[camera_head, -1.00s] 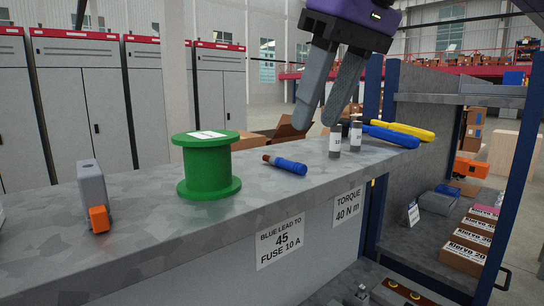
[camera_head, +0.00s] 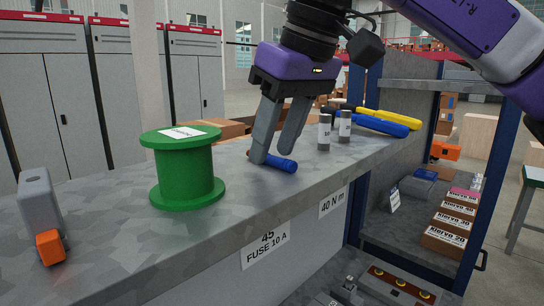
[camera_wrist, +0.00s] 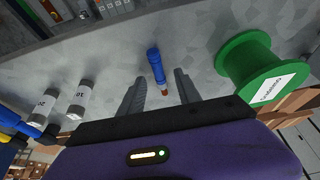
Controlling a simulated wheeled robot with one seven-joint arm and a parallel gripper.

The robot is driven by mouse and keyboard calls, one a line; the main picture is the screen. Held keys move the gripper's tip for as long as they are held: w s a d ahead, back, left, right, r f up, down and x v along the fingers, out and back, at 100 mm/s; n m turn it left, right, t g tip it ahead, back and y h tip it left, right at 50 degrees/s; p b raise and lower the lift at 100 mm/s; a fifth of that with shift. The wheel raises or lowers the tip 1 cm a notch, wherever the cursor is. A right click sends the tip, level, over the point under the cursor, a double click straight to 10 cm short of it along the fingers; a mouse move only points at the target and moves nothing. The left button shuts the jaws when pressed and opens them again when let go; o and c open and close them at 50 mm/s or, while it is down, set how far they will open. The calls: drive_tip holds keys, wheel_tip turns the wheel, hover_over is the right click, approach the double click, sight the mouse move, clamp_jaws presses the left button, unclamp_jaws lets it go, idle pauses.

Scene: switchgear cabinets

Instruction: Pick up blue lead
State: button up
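The blue lead (camera_head: 276,162) is a short blue cylinder with a brown-red end, lying on the grey shelf top. In the wrist view the lead (camera_wrist: 156,66) lies ahead of and between the two finger lines, its brown-red end toward my gripper. My gripper (camera_head: 272,158) is open and comes down over the lead, one finger on the near side and one behind it. In the wrist view my gripper (camera_wrist: 160,85) shows a clear gap between its fingers, with no visible contact on the lead.
A green spool (camera_head: 186,170) stands left of the lead. Two grey cylinders (camera_head: 324,132) stand to its right, with blue and yellow-handled tools (camera_head: 388,122) beyond. A grey block with an orange end (camera_head: 42,215) is at far left. The shelf's front edge carries labels (camera_head: 266,245).

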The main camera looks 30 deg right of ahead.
drive_tip(key=shift+w+f, duration=0.1)
drive_tip(key=shift+f, duration=0.15)
drive_tip(key=shift+f, duration=0.1)
drive_tip(key=shift+c, duration=0.2)
clamp_jaws()
idle(1.3)
